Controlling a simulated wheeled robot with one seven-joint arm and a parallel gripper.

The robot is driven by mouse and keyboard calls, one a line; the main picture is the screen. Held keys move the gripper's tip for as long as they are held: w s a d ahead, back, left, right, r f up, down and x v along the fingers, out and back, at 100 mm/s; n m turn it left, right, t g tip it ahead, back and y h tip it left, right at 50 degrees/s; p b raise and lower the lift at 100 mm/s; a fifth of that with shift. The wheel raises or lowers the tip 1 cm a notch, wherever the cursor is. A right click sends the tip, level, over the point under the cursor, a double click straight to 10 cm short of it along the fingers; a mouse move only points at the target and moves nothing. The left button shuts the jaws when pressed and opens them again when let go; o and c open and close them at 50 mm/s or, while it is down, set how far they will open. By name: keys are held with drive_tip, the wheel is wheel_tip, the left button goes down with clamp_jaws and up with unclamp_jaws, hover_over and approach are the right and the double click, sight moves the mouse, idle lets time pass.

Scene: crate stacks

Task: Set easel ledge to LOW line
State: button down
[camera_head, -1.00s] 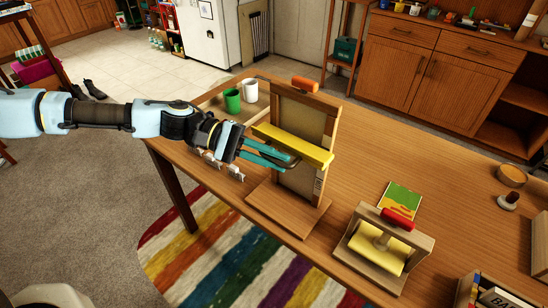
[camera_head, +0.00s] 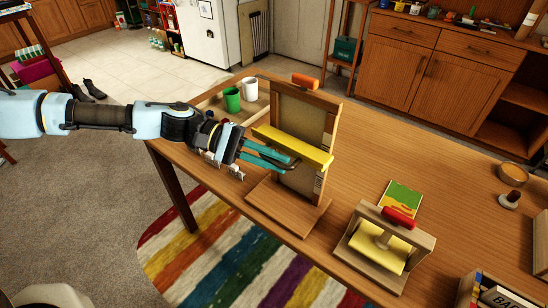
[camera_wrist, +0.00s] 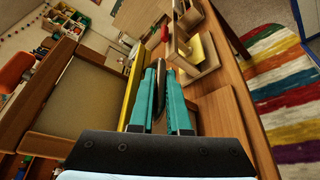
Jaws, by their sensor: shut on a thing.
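The easel (camera_head: 297,120) stands on the table, with a wooden base board in front and an orange knob on top. Its yellow ledge (camera_head: 292,147) crosses the panel about mid-height, and its edge shows in the wrist view (camera_wrist: 131,85). Small pale marks (camera_head: 319,184) are on the right post below the ledge; I cannot read them. My gripper (camera_head: 289,164) is at the front of the ledge, just below it. In the wrist view my teal fingers (camera_wrist: 160,85) are shut on a dark handle (camera_wrist: 159,98), which is mostly hidden between them.
A wooden stand with a yellow roller and red handle (camera_head: 399,218) is right of the easel, by a green-yellow picture (camera_head: 401,197). Green (camera_head: 232,100) and white (camera_head: 250,88) mugs stand behind left.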

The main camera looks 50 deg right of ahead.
wheel_tip(320, 180, down, 9)
drive_tip(key=b, duration=0.4)
drive_tip(key=c, duration=0.9)
unclamp_jaws()
drive_tip(key=shift+w, duration=0.1)
drive_tip(key=b+v, duration=0.3)
drive_tip(key=v, duration=0.7)
drive_tip(key=shift+w+a+r+b, duration=0.1)
drive_tip(key=shift+w+a+b, duration=0.1)
drive_tip(key=shift+w+b, duration=0.15)
